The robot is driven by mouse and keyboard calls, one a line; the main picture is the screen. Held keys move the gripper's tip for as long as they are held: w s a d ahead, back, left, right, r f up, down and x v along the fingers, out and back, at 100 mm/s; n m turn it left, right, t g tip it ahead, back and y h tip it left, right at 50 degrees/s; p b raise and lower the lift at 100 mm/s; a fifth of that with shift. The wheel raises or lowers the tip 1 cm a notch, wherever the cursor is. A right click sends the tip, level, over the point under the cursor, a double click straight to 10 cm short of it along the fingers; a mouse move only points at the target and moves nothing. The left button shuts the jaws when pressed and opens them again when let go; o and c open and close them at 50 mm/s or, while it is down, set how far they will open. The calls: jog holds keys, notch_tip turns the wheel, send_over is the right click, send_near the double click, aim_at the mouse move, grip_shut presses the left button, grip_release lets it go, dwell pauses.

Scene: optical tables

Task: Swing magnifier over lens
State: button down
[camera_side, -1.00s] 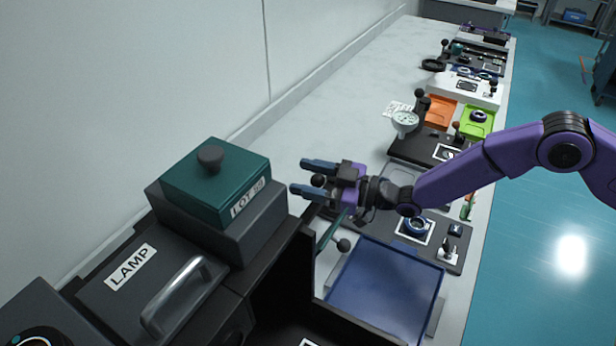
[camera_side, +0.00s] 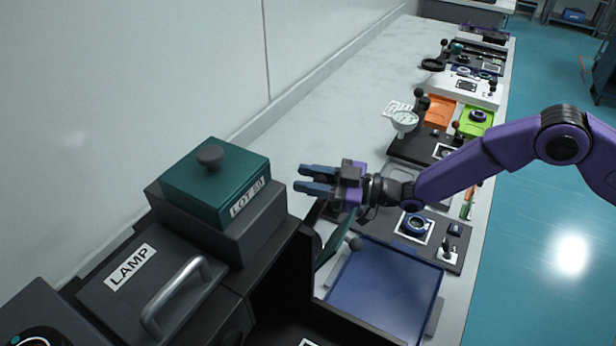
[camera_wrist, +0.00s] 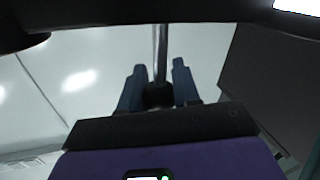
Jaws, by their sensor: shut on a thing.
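My gripper (camera_side: 302,179) hangs over the bench beside the lamp box, its fingers pointing left. The wrist view shows my gripper (camera_wrist: 157,82) closed on a dark knob (camera_wrist: 158,96), with a thin metal rod (camera_wrist: 160,50) seen beyond it. What the knob belongs to is hidden; I cannot make out a magnifier glass for certain. A blue-ringed lens (camera_side: 415,223) sits on a white card on a dark board, to the right of and below my gripper.
A lamp box (camera_side: 125,275) with a metal handle stands at front left, beside a green-lidded box (camera_side: 215,180). A blue tray (camera_side: 385,290) lies in front of the lens board. A dial gauge (camera_side: 404,121), an orange tray (camera_side: 440,110) and a green tray (camera_side: 476,121) stand farther back.

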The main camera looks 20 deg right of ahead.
aim_at(325, 182)
jog(key=n+g, duration=0.1)
jog(key=g, duration=0.1)
jog(key=s+d+n+g+y, duration=0.2)
jog(key=g, duration=0.1)
jog(key=shift+d+n+g, duration=0.15)
jog(key=shift+n+g, duration=0.15)
jog(key=shift+n, duration=0.1)
jog(key=s+d+n+g+h, duration=0.1)
jog(key=d+n+g+h, duration=0.2)
jog(key=d+n+g, duration=0.4)
jog(key=shift+s+n+g+h, duration=0.25)
jog(key=shift+n+g, duration=1.05)
jog(key=shift+g, duration=2.3)
jog(key=shift+w+d, duration=0.1)
jog(key=c, duration=0.8)
grip_release()
jog(key=shift+r, duration=0.1)
